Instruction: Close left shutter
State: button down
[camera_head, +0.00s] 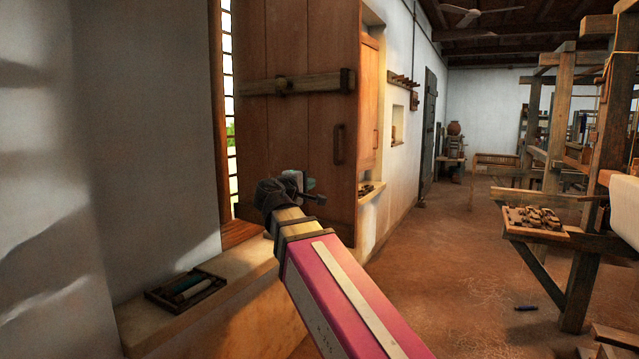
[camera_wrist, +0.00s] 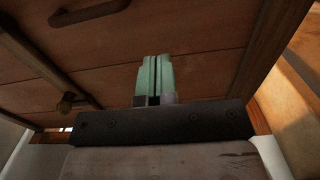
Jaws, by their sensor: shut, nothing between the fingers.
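A brown plank shutter (camera_head: 300,130) stands swung out from the window at the left of the head view. It carries a wooden cross bar (camera_head: 290,84) and a dark pull handle (camera_head: 338,145). My gripper (camera_head: 309,184) is in front of the shutter's lower part, below and left of the handle. In the wrist view its pale green fingers (camera_wrist: 154,76) are together and empty, close to the shutter planks (camera_wrist: 190,40); I cannot tell whether they touch. The handle (camera_wrist: 45,20) shows at that view's upper left. A second wooden panel (camera_head: 369,105) with a handle stands behind the near one.
The barred window opening (camera_head: 229,110) shows a bright strip left of the shutter. A plastered ledge (camera_head: 220,315) below holds a dark tray of spools (camera_head: 186,290). A wooden loom (camera_head: 590,150) stands at the right. The earthen floor (camera_head: 450,260) between is mostly clear.

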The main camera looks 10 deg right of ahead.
aim_at(333, 175)
jog(key=x, duration=1.3)
jog(key=shift+f, duration=0.1)
